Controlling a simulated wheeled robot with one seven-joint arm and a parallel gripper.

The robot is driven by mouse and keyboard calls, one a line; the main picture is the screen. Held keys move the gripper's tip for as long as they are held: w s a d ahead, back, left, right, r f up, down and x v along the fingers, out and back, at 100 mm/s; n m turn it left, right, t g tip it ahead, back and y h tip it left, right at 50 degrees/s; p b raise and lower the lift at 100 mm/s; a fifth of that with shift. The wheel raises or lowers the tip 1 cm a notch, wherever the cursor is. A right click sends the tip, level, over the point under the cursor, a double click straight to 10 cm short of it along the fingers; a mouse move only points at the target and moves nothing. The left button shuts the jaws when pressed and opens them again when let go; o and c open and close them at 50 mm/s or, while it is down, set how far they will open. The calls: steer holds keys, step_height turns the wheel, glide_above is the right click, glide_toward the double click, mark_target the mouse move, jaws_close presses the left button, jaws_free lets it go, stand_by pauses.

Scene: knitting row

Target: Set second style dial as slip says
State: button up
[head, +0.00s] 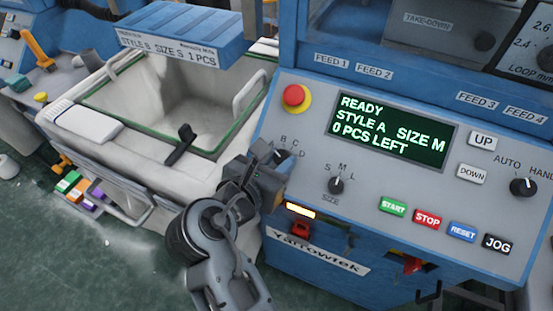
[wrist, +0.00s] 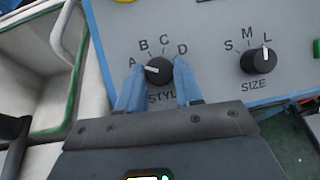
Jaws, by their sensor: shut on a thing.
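The style dial (wrist: 158,70) is a dark round knob, with letters A, B, C and D around it in the wrist view. Its white mark points left, towards A. My gripper (wrist: 159,82) has one blue finger on each side of the knob and is shut on it. In the head view my gripper (head: 272,180) is at the panel's left end and hides most of this dial. The slip (head: 168,48) on the blue ledge at the upper left reads style B, size S, 1 pcs. The display (head: 392,130) reads READY, style A, size M, 0 pcs left.
The size dial (head: 337,185) is close right of the style dial. A red stop knob (head: 294,97) is above it. Start (head: 393,206), stop, reset and jog buttons line the lower right of the panel. A pale bin (head: 160,90) stands left of the panel.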

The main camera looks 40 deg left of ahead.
steer(key=shift+c, duration=1.2)
steer(key=shift+m+h+p, duration=0.3)
steer(key=shift+m, duration=0.1)
steer(key=shift+a+r+m+h+p, duration=0.1)
steer(key=shift+m+h+p, duration=0.25)
steer(key=shift+m, duration=0.25)
steer(key=shift+a+r+m+h+p, duration=0.1)
steer(key=shift+m+h+p, duration=0.2)
steer(key=shift+m, duration=0.3)
steer(key=m+h, duration=0.1)
steer(key=m, duration=0.1)
steer(key=m+h+p, duration=0.1)
steer(key=m, duration=0.1)
steer(key=shift+a+g, duration=0.15)
steer(key=shift+g, duration=0.25)
steer(key=m+g+h, duration=0.1)
steer(key=m, duration=0.1)
steer(key=m+h, duration=0.1)
steer(key=m, duration=0.2)
steer(key=shift+w+a+g, duration=0.1)
steer(key=shift+w+g, duration=0.05)
steer(key=shift+g, duration=0.25)
steer(key=m+g, duration=0.1)
steer(key=m, duration=0.1)
steer(key=m+g+h, duration=0.1)
steer(key=m, duration=0.2)
steer(key=shift+w+a+r, duration=0.1)
steer(key=shift+w, duration=0.05)
steer(key=shift+m+g, duration=0.3)
